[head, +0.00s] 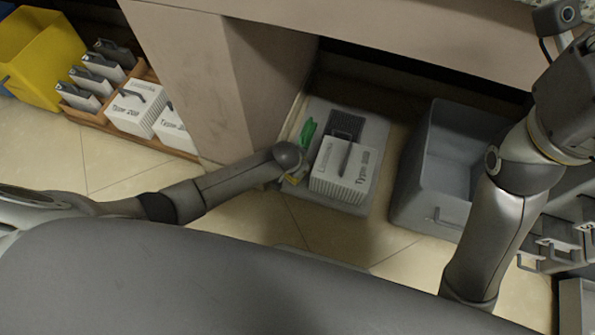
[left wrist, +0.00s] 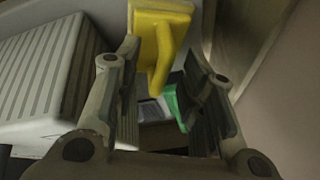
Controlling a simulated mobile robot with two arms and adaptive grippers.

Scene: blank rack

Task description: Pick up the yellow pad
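The yellow pad (left wrist: 160,22) shows at the top middle of the left wrist view, with its yellow handle pointing down toward the gap between my fingers. My left gripper (left wrist: 161,52) is open, its two fingers apart on either side of the handle. I see no finger closed on the handle. In the head view my left arm reaches to the left side of the grey tray (head: 375,140), and its wrist hides the gripper and most or all of the pad. My right arm is at the right; its fingers are not in view.
A green item (head: 308,134) lies beside the white ribbed case (head: 343,172) on the tray; it also shows near my right-hand finger in the left wrist view (left wrist: 173,100). A grey bin (head: 425,206) stands to the right. A pale post (head: 215,85) rises close at the left.

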